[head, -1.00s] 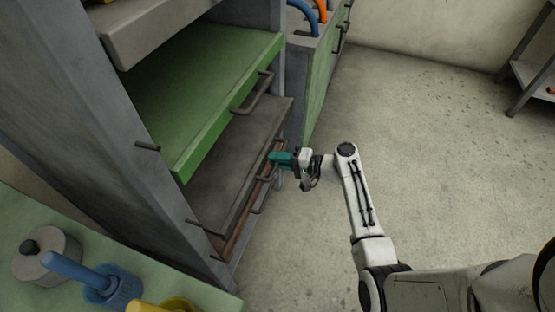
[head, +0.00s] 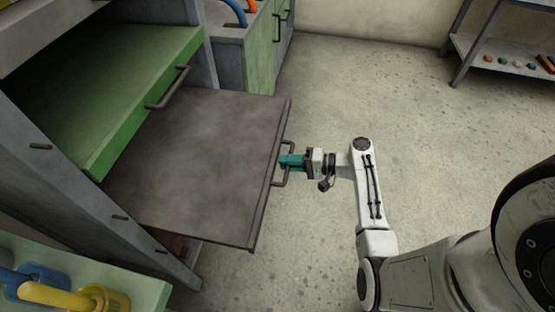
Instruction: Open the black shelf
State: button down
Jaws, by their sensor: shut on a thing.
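The black shelf (head: 205,165) is a dark grey sliding sheet in the rack, below the green shelf (head: 125,95). It stands far out from the rack toward the right. Its bar handle (head: 287,150) is on its right-hand front edge. My gripper (head: 290,161), with teal fingers, is shut on this handle. The fingertips partly cover the middle of the handle. The green shelf is above and further left, with its own handle (head: 168,88).
A grey rack post (head: 90,195) stands at the left. A green bench (head: 130,285) with blue and yellow items is at the bottom left. Green cabinets (head: 262,50) stand behind. A small shelf unit (head: 480,58) is at the top right. The concrete floor (head: 370,100) is clear.

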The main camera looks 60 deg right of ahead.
jog(key=shift+s+d, duration=0.1)
jog(key=shift+s, duration=0.15)
jog(key=c, duration=1.2)
grip_release()
jog(key=shift+w, duration=0.1)
jog(key=v, duration=1)
jog(key=shift+s, duration=0.4)
jog(key=shift+d, duration=0.1)
